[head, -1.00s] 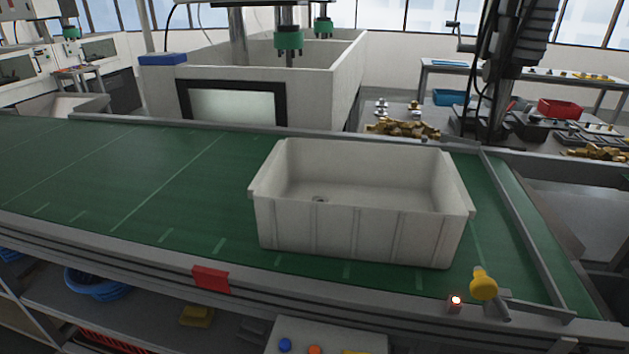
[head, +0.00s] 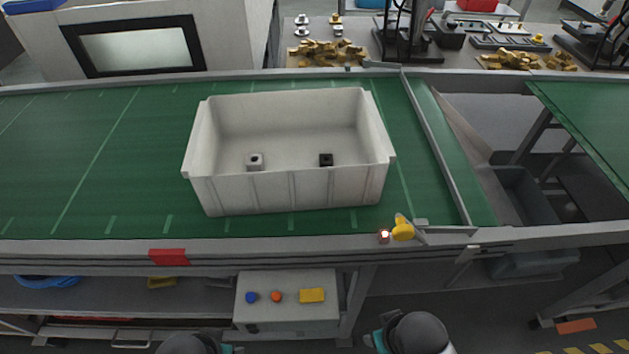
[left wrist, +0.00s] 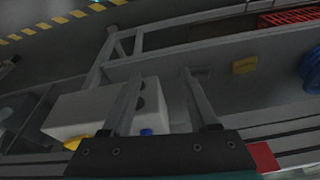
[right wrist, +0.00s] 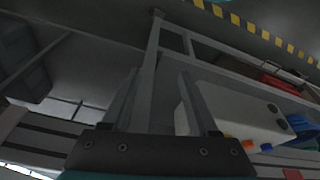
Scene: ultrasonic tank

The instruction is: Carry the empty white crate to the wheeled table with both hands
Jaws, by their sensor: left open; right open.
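The white crate (head: 290,190) stands upright on the green conveyor belt (head: 100,160), in the middle of the head view. It is not empty: a small light block with a dark hole (head: 254,161) and a small black block (head: 326,159) lie inside. My left gripper (left wrist: 163,98) is open with nothing between its fingers in the left wrist view. My right gripper (right wrist: 157,98) is open and empty in the right wrist view. Both are apart from the crate; in the head view only parts of my arms show at the bottom edge. I cannot make out a wheeled table for certain.
A metal rail (head: 330,243) runs along the belt's near edge, with a yellow knob (head: 403,228) and a small lit lamp (head: 384,236). Below it is a button box (head: 287,300). A tank with a dark-framed window (head: 135,47) stands behind. Another green surface (head: 590,100) lies right.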

